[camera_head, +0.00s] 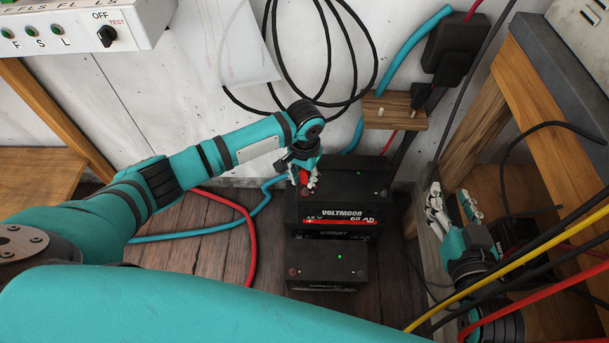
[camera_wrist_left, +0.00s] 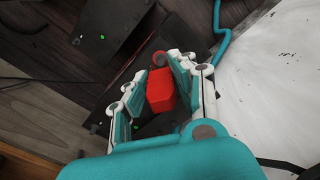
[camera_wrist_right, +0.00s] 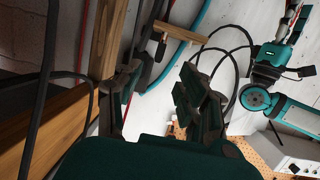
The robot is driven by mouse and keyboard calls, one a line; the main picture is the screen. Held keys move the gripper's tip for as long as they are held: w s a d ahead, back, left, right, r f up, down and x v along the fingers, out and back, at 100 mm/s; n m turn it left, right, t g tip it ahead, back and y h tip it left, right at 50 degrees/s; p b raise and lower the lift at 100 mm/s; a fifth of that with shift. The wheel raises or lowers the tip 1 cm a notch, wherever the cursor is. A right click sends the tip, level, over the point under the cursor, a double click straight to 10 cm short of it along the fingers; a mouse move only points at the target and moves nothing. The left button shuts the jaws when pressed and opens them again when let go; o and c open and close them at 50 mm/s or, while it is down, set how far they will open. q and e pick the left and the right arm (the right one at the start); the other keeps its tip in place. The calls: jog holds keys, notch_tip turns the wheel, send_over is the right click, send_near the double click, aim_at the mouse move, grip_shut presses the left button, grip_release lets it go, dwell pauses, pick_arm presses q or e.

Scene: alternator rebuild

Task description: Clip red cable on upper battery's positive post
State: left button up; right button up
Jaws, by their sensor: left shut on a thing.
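The upper battery (camera_head: 340,205), black with a red stripe and a lit green light, stands against the wall on top of other dark battery cases. My left gripper (camera_head: 304,180) is over the left end of its top, shut on the red clip (camera_wrist_left: 160,92) of the red cable. The red cable (camera_head: 246,225) shows on the floor at left. My right gripper (camera_head: 453,207) is open and empty, beside the wooden bench.
A lower battery (camera_head: 325,265) stands in front. A wooden shelf (camera_head: 395,110) is on the wall behind, with black and blue cables around it. The wooden bench (camera_head: 545,100) and yellow, red and black cables (camera_head: 500,265) crowd the right.

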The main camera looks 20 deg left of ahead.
pick_arm(q)
jog(key=shift+f+b, duration=0.3)
jog(key=shift+f, duration=0.95)
pick_arm(e)
jog(key=shift+w+a+r+t+y, duration=0.2)
jog(key=shift+r+t, duration=0.3)
jog(key=shift+r, duration=0.3)
jog(key=shift+w+a+r+t+y, duration=0.1)
jog(key=shift+w+a+r+t, duration=0.1)
jog(key=shift+r+t, duration=0.45)
jog(key=shift+r, duration=0.15)
pick_arm(q)
jog(key=o, duration=0.9)
pick_arm(e)
jog(key=shift+g, duration=0.25)
